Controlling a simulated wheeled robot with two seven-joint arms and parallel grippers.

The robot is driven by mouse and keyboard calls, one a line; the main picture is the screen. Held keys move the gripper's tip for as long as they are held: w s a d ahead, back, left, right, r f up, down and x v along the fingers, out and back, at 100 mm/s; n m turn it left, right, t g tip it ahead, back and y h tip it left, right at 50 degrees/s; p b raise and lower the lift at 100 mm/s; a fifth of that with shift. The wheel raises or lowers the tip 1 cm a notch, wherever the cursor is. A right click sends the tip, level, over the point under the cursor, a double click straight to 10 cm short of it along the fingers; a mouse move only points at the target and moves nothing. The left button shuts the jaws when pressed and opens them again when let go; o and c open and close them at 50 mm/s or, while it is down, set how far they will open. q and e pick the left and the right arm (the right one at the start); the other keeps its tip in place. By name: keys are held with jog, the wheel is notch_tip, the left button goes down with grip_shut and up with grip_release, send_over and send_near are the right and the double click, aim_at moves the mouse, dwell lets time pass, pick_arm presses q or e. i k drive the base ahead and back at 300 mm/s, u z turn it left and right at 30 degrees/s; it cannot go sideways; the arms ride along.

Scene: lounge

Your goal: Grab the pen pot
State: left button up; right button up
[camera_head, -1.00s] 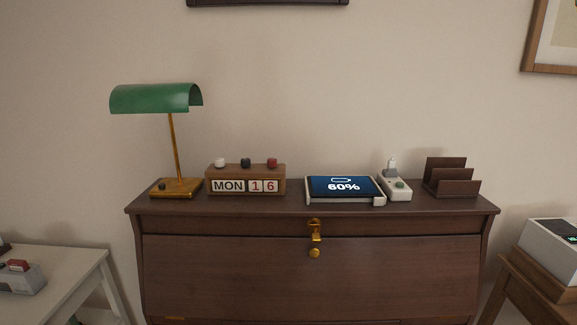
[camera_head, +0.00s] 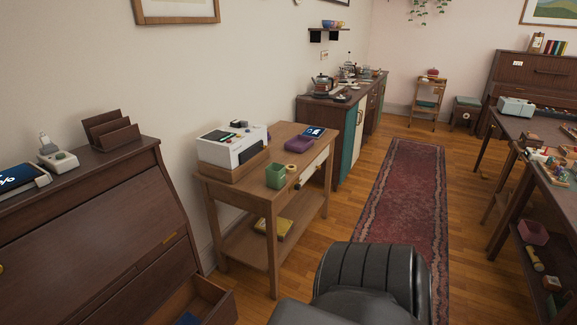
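I cannot tell for sure which thing is the pen pot. A pinkish open container (camera_head: 533,232) sits on a lower shelf of the dark table at the right. Neither of my grippers is in view.
A white machine (camera_head: 231,146), a tan roll (camera_head: 291,168) and a purple case (camera_head: 299,146) share the side table. A black leather chair (camera_head: 370,275) stands in front. An open drawer (camera_head: 205,303) juts from the desk. The red runner (camera_head: 405,190) looks clear.

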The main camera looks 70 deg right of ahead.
aim_at(275, 172)
jog(key=z, duration=0.95)
jog(key=i, duration=0.35)
jog(key=z, duration=2.55)
jog(key=i, duration=4.45)
